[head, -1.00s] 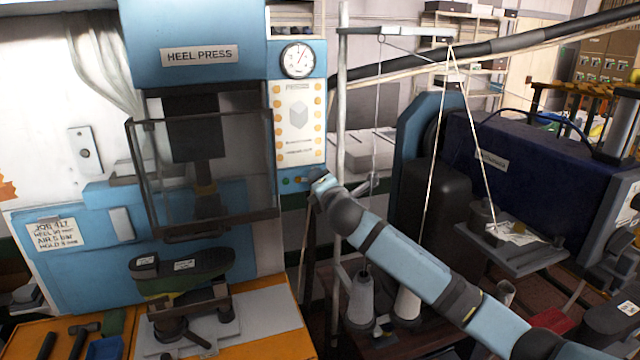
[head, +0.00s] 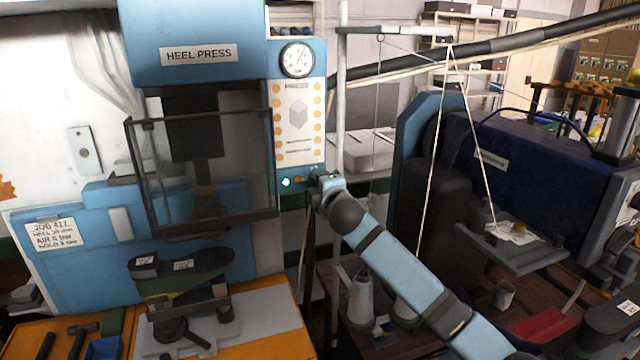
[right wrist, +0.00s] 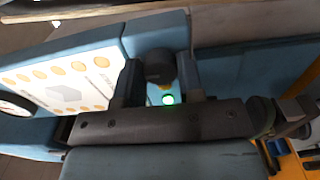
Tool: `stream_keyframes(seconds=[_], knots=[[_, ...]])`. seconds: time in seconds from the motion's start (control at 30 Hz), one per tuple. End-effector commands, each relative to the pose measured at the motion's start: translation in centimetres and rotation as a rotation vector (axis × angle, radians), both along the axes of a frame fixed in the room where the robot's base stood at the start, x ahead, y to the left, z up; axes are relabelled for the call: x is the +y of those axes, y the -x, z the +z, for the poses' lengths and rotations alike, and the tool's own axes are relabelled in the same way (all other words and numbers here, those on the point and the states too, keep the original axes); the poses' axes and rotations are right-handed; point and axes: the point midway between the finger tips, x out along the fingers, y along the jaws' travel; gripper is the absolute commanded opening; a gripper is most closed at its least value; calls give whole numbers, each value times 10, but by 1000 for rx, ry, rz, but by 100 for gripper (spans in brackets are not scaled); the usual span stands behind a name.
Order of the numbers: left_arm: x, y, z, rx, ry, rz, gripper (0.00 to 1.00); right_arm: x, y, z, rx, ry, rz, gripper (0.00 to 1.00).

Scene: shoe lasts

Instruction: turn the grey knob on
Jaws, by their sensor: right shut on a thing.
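The grey knob (right wrist: 160,66) is a dark round cap on the lower end of the heel press's blue control panel. In the right wrist view it sits between the two fingers of my right gripper (right wrist: 158,82), which is shut on it. In the head view my right gripper (head: 316,179) reaches the panel's lower right corner and hides the knob. A green lamp (head: 286,182) beside it glows brightly; it also shows in the right wrist view (right wrist: 168,99). My left gripper is not in view.
The heel press (head: 200,25) has a clear guard (head: 200,175) left of the panel and a gauge (head: 298,60) above it. A grey upright pole (head: 341,100) stands close behind my right gripper.

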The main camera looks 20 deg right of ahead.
Motion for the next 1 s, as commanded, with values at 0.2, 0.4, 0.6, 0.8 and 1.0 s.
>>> stream_keyframes(seconds=[0.2, 0.4, 0.6, 0.8, 1.0], knots=[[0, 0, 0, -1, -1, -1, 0, 0, 0, 1, -1, -3, 0, 11], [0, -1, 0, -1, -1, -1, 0, 0, 0, 1, -1, -2, 0, 58], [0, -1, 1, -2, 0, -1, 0, 0, 0, 0, -1, -1, 0, 60], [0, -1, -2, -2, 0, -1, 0, -1, 7, -1, -1, 0, 0, 60], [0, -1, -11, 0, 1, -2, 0, -2, 44, -3, -1, 1, 1, 60]])
